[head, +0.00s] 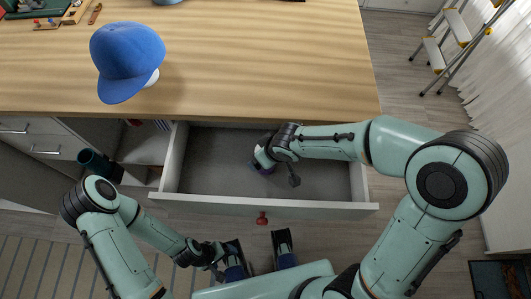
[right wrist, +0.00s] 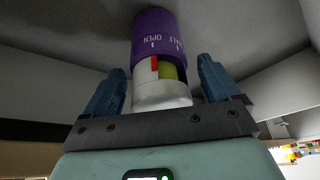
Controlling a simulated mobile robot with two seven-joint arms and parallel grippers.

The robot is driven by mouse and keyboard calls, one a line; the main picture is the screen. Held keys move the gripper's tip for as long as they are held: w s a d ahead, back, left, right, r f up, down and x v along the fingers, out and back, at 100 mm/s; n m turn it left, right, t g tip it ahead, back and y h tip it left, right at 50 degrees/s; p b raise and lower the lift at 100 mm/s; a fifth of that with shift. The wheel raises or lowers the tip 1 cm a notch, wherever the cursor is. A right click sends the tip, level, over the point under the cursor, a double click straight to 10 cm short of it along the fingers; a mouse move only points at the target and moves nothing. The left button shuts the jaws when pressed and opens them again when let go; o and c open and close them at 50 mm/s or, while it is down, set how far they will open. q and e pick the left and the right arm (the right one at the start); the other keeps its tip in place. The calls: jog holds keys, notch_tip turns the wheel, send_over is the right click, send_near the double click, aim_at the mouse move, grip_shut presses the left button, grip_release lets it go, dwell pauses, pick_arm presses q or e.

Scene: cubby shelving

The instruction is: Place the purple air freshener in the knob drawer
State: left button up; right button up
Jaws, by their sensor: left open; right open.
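The purple air freshener (right wrist: 153,35), with a purple cap and white body, is between the fingers of my right gripper (right wrist: 162,85) in the right wrist view. Gaps show on both sides, so the jaws are open around it. Its purple end points away toward the grey drawer floor; I cannot tell whether it touches. In the head view the right gripper (head: 263,162) reaches down inside the pulled-out knob drawer (head: 215,165), hiding most of the air freshener. The red knob (head: 262,218) is on the drawer front. My left gripper (head: 259,257) is open and empty in front of the drawer.
The wooden counter (head: 250,60) lies behind the drawer, with a blue cap (head: 127,60) on it. An open shelf (head: 140,145) and closed drawers (head: 35,140) are at the left. A stepladder (head: 445,45) stands at the far right. The drawer otherwise looks empty.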

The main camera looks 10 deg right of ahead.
jog(key=p+v, duration=0.2)
jog(key=v, duration=1)
jog(key=shift+p, duration=0.35)
